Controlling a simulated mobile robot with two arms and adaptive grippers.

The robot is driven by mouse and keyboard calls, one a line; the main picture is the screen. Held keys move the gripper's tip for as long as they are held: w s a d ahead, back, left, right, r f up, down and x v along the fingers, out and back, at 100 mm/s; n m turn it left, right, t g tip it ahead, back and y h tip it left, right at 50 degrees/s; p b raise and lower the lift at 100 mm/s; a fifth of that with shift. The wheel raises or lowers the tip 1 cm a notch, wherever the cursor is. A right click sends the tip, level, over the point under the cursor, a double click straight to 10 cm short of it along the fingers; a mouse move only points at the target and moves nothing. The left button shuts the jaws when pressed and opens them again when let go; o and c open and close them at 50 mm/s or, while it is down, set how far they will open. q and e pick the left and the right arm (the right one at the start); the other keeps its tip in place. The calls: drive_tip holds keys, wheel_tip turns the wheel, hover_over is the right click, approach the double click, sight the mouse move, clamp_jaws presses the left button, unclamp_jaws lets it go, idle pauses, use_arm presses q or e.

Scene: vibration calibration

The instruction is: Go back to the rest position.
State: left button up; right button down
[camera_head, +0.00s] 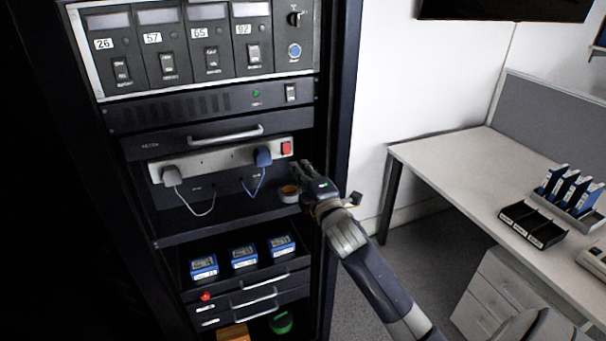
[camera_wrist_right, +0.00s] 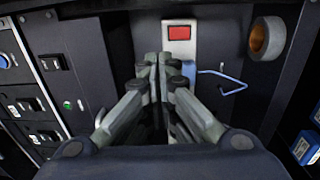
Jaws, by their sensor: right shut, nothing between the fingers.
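My right gripper (camera_head: 304,172) is shut and empty, in front of the cabinet near the right end of the white power strip (camera_head: 220,159). In the right wrist view the closed fingers (camera_wrist_right: 158,66) point at the strip just below its red switch (camera_wrist_right: 179,33); the gap to it is hard to judge. The red switch also shows in the head view (camera_head: 286,148), clear of the fingers. A blue plug (camera_head: 263,157) sits in the strip beside the fingers, and a grey plug (camera_head: 171,176) sits at its left end. My left gripper is not in view.
A roll-like orange and white object (camera_head: 289,194) is on the shelf close to my right gripper. Several blue boxes (camera_head: 243,257) stand in the drawer below. A white desk (camera_head: 445,170) with a black tray (camera_head: 533,225) is at the right. Floor between is free.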

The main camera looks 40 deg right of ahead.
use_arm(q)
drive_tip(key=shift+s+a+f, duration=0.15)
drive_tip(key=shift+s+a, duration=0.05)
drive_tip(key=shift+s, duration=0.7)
use_arm(e)
drive_tip(key=shift+s+a+r, duration=0.1)
drive_tip(key=shift+s, duration=0.4)
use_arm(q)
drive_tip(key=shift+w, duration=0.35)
